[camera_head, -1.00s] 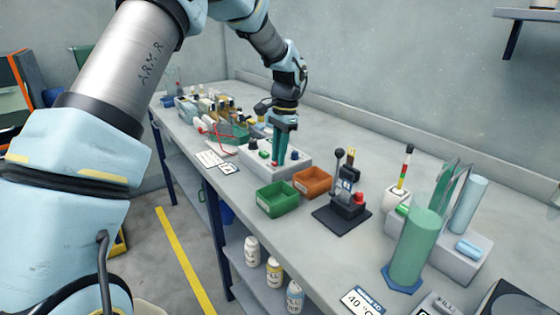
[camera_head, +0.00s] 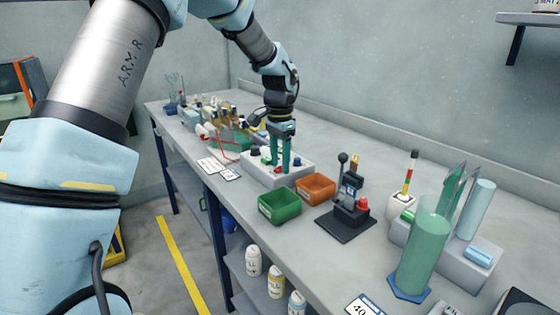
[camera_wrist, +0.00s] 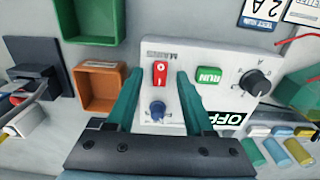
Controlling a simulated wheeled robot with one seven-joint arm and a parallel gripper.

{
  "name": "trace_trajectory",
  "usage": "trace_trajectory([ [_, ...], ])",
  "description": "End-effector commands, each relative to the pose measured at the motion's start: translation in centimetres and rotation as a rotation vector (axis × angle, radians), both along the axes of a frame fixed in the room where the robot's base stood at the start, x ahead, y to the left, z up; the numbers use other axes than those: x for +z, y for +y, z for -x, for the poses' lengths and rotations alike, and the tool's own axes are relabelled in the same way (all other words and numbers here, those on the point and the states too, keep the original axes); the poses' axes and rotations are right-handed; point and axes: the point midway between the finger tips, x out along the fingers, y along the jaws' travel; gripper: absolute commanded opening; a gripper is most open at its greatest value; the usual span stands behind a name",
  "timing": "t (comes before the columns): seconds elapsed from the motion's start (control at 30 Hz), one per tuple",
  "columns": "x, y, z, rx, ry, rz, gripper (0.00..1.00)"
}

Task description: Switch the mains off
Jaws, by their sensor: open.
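The control box (camera_head: 246,168) is pale grey and stands on the bench; its top fills the middle of the wrist view (camera_wrist: 175,55). Its red rocker switch (camera_wrist: 160,74) sits beside the label MAINS. My gripper (camera_wrist: 160,76) is open, with one green finger on each side of the red switch. In the wrist view the fingertips appear apart from the switch; their height above the box is unclear. In the head view my gripper (camera_head: 280,168) points down at the box, and its fingers hide part of the controls. A display (camera_wrist: 225,120) reads OFF.
A green RUN button (camera_wrist: 208,74), a black knob (camera_wrist: 254,82) and a blue knob (camera_wrist: 157,110) are close to the fingers. A green bin (camera_head: 279,206) and an orange bin (camera_head: 316,188) stand beside the box. A lever stand (camera_head: 346,218) is further right.

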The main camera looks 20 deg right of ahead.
Motion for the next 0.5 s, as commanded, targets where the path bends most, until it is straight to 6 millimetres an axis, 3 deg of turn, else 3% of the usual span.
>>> trace_trajectory([
  [0.27,1.2,0.0,-0.1,0.000,-0.002,0.001,0.53],
  [0.5,5.7,0.0,-0.1,0.001,-0.004,0.003,0.53],
])
